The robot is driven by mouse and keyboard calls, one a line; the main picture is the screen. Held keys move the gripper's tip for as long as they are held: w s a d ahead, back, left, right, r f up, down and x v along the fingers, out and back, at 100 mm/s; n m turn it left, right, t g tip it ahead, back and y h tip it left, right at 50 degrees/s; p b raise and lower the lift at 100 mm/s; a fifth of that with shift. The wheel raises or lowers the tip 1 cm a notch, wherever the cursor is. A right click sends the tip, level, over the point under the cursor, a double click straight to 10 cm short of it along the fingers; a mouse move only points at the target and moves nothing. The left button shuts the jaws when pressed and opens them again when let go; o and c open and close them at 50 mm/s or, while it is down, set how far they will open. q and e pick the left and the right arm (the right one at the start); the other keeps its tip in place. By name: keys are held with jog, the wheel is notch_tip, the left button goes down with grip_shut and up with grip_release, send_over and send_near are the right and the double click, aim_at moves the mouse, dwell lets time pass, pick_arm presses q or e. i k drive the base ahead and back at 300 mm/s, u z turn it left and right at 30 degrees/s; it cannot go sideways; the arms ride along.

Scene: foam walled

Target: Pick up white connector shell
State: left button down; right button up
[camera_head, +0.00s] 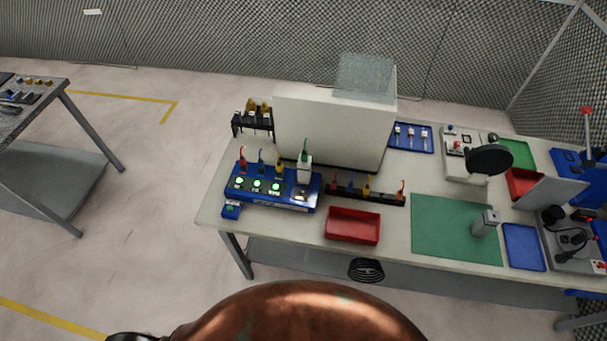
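Small white pieces (411,132), which may be connector shells, lie in a blue tray (395,148) at the back of the workbench, right of the white panel. They are too small to tell which is the white connector shell. Neither of my grippers shows in the head view, so what they hold cannot be seen.
The workbench (405,222) carries a blue fixture (243,191) with green lights, a rack of coloured-handled tools (366,194), a red bin (352,226) and a green mat (440,228) with a grey block (485,222). A tall white panel (325,125) stands behind.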

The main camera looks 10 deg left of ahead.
aim_at(305, 169)
jog(key=u, duration=2.6)
jog(key=i, duration=1.95)
jog(key=z, duration=2.9)
